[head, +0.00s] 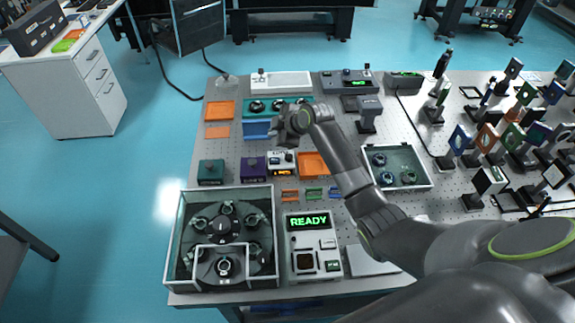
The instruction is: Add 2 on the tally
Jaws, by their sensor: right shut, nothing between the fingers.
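A small white box with a dark top strip and an orange-lit display (282,168), which looks like the tally, sits mid-table; its digits are too small to read. My right arm reaches in from the lower right. My right gripper (284,139) is shut and empty, just behind and above this box in the picture. I cannot tell whether it touches anything. My left gripper is not in view.
A purple block (253,168) and a dark teal block (211,172) stand left of the box. An orange tray (314,164) lies right of it. A device reading READY (312,258) and a walled bin (172,245) are in front. Mounted optics crowd the right.

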